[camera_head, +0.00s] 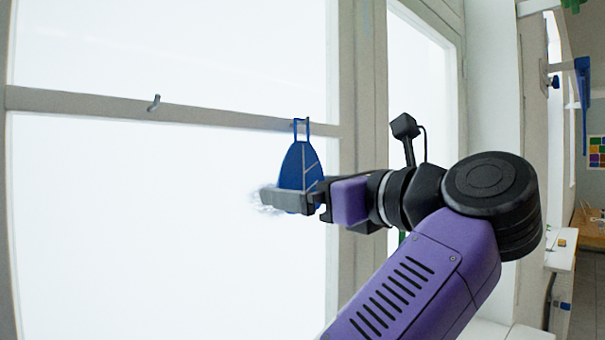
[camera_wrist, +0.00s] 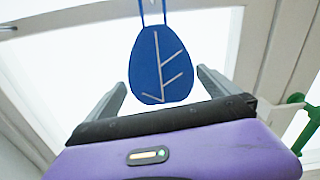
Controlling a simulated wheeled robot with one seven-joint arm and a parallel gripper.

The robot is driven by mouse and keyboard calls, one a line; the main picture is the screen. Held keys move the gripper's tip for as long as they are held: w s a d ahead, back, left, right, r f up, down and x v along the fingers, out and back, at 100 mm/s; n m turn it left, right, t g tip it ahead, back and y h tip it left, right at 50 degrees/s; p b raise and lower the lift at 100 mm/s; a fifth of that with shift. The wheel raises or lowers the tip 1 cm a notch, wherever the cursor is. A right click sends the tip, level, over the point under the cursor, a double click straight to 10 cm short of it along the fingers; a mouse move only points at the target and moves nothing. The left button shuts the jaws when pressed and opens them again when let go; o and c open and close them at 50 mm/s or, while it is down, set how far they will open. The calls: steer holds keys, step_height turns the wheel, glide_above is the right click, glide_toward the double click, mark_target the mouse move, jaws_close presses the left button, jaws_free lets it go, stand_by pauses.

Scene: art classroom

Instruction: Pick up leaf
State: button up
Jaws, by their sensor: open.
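The leaf (camera_head: 300,163) is a flat blue oval with pale vein lines, hanging upright by a blue loop from the window's crossbar in the head view. In the wrist view the leaf (camera_wrist: 160,62) hangs between the two fingers, its lower tip low in the gap. My gripper (camera_head: 290,199) is at the leaf's lower part in the head view, with one finger in front of it. In the wrist view my gripper (camera_wrist: 160,88) is open, with room visible on both sides of the leaf. I cannot tell whether either finger touches it.
A bright window with a grey-white frame (camera_head: 180,113) fills the left side. An empty hook (camera_head: 154,103) sits on its crossbar. A blue object (camera_head: 583,85) hangs at the far right. A green bracket-like thing (camera_wrist: 296,112) shows at the right of the wrist view.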

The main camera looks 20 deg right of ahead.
mark_target(302, 185)
steer(key=p+x, duration=0.1)
steer(key=x, duration=0.3)
steer(key=shift+w+r, duration=0.2)
steer(key=shift+c, duration=0.2)
steer(key=c, duration=1.3)
steer(key=shift+r, duration=0.15)
